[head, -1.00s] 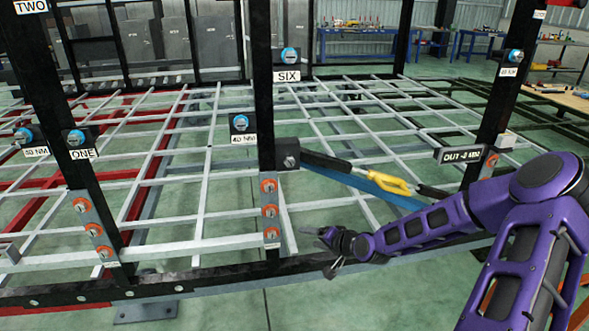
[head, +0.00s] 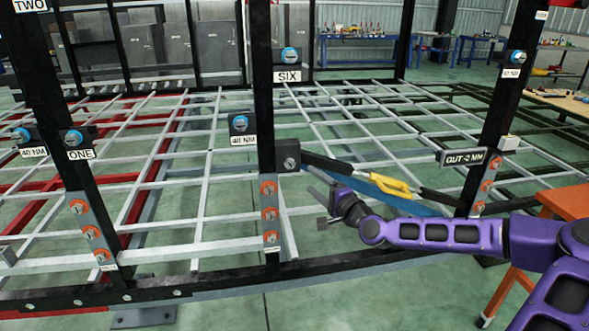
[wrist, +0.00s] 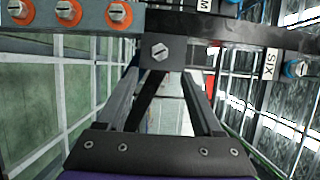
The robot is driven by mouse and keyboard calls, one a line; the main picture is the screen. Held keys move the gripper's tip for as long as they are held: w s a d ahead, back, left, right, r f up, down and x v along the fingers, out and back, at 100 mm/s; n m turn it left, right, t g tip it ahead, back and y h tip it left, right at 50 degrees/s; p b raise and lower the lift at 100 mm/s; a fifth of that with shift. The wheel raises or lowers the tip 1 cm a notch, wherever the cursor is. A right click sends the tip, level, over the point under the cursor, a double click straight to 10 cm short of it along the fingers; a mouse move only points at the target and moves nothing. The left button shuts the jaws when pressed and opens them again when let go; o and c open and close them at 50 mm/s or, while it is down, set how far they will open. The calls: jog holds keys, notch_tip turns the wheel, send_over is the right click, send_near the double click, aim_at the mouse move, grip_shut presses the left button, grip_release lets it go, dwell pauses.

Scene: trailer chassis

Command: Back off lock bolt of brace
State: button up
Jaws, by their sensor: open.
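The brace (head: 325,163) is a dark bar with a yellow handle (head: 390,186), running from a black block on the middle post toward the right post. The lock bolt (head: 290,162) is a grey slotted head on that block. In the wrist view the bolt (wrist: 160,52) shows as a hex head with a slot, just beyond and between the fingertips. My gripper (head: 314,184) is open and empty, to the right of and slightly below the bolt, fingers toward it. The fingers (wrist: 161,75) appear apart from the bolt.
Orange-ringed bolts (head: 270,214) line a plate on the middle post (head: 258,110), below the block. A sign reading "OUT -3 MM" (head: 464,158) is near the right post. Blue-capped bolts (head: 239,123) sit on other posts. An orange stand (head: 560,202) is at the right.

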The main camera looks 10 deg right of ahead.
aim_at(291, 165)
jog(key=x, duration=1)
grip_shut()
